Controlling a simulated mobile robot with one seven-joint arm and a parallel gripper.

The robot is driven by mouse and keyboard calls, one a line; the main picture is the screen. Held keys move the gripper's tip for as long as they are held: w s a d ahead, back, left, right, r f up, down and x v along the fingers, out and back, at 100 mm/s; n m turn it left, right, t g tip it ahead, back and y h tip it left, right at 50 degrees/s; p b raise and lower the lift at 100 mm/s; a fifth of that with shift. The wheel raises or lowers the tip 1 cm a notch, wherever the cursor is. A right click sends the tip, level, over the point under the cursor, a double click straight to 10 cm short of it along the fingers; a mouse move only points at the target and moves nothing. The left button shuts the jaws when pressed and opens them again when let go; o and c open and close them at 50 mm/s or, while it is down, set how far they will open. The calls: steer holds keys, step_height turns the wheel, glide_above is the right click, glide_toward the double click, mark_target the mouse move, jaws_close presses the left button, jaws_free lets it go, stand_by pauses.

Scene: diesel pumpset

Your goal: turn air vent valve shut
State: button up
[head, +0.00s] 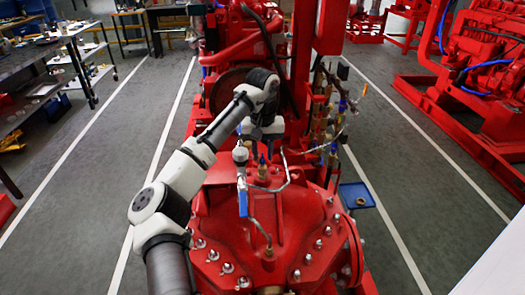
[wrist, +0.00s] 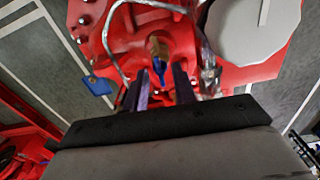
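The air vent valve, a small brass fitting with a blue handle (head: 262,170), stands upright on top of the red pump casing in the head view. In the wrist view its brass body (wrist: 158,46) and blue handle show ahead of and between my fingers. My gripper (wrist: 161,76) is open, with one dark finger on each side of the blue handle. I cannot tell whether either finger touches it. In the head view my gripper (head: 265,140) hangs just above and behind the valve, partly hidden by my wrist.
A gauge (head: 240,155) with a blue lever valve (head: 243,203) below it stands close left of the vent valve. A bent metal tube (head: 285,178) runs beside it. A blue tray (head: 357,195) is at the right. Floor lanes on both sides are clear.

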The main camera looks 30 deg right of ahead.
jaws_close()
steer(key=shift+m+p, duration=0.4)
steer(key=shift+p, duration=0.1)
steer(key=m+p, duration=0.3)
steer(key=shift+r, duration=0.2)
steer(key=m+p, duration=0.2)
steer(key=m, duration=0.1)
steer(key=shift+m+p, duration=0.3)
steer(key=shift+p, duration=0.05)
steer(key=m, duration=0.2)
steer(key=m+p, duration=0.1)
steer(key=m, duration=0.1)
steer(key=shift+f+m, duration=0.2)
steer(key=shift+m, duration=0.1)
steer(key=m, duration=0.5)
steer(key=shift+m, duration=0.4)
